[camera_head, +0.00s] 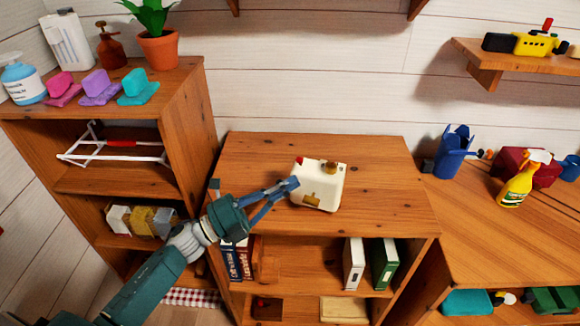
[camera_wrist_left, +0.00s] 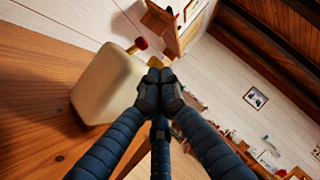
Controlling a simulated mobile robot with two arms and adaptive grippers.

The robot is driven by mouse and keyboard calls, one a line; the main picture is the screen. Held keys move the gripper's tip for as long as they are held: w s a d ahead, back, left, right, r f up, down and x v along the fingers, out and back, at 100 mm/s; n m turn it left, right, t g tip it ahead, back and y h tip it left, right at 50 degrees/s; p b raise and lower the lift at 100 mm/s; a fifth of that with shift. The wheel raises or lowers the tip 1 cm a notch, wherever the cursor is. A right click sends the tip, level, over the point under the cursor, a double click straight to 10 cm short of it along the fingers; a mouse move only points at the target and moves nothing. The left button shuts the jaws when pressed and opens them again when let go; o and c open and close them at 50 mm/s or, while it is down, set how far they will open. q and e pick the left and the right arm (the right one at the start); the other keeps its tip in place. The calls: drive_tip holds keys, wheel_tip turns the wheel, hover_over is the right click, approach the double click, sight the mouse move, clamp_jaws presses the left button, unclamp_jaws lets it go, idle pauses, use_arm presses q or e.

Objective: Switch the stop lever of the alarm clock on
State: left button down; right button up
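The alarm clock (camera_head: 325,187) is a cream, box-shaped body on the bare top of the middle wooden cabinet (camera_head: 375,175). It has a red knob (camera_head: 299,160) at its top left corner, a brass-brown part on top and a brass piece on its front. I cannot tell which part is the stop lever. My left gripper (camera_head: 292,184) is at the clock's left side, its fingertips very near or touching it. In the left wrist view its fingertips (camera_wrist_left: 160,88) meet with nothing visible between them. The clock (camera_wrist_left: 108,85) is left of them there, with its red knob above. My right gripper is out of view.
A taller shelf (camera_head: 185,90) with a potted plant, bottles and coloured items stands at the left. A lower desk (camera_head: 475,220) at the right holds a blue cup (camera_head: 455,155) and a yellow spray bottle (camera_head: 516,187). The cabinet top right of the clock is clear.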

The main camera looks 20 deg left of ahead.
sight(300, 162)
use_arm(q)
drive_tip(key=shift+w+a+r+p, duration=0.1)
drive_tip(key=shift+w+r+p, duration=0.15)
drive_tip(key=shift+w, duration=0.35)
drive_tip(key=shift+w+r+p, duration=0.1)
drive_tip(key=shift+w+r, duration=0.2)
drive_tip(key=shift+w, duration=0.3)
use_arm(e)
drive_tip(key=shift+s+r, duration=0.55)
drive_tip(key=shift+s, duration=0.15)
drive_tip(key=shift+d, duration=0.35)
use_arm(q)
drive_tip(key=shift+r+n+y+p, duration=0.25)
drive_tip(key=shift+n+y+p, duration=0.05)
drive_tip(key=shift+p, duration=0.3)
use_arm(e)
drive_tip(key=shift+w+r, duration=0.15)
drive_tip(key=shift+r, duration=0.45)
use_arm(q)
drive_tip(key=shift+w+r+n+y+p, duration=0.15)
drive_tip(key=shift+n+y+p, duration=0.15)
drive_tip(key=shift+n+p, duration=0.15)
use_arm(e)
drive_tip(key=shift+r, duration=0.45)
